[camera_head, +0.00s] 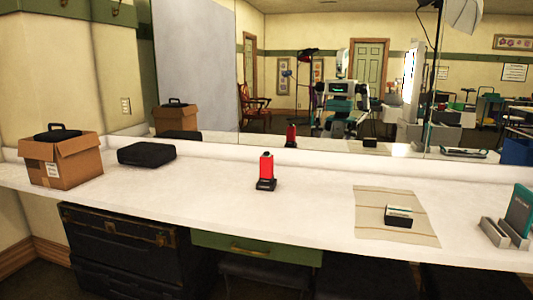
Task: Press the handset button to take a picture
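A red upright block with a dark top (266,166) stands on a small black base (266,185) near the middle of the white counter. It looks like a handset on a stand, but no button can be made out at this size. A small black box with a pale top (399,216) lies on a beige striped mat (375,228) to the right. Neither of my grippers shows directly in the head view. My own reflection appears small in the mirror, where the gripper fingers cannot be made out.
The white counter (220,200) runs across the view below a wide mirror. An open cardboard box (62,165) with a black case inside and another black case (147,154) stand at left. A teal item in a grey holder (496,232) stands far right. Counter space around the red block is clear.

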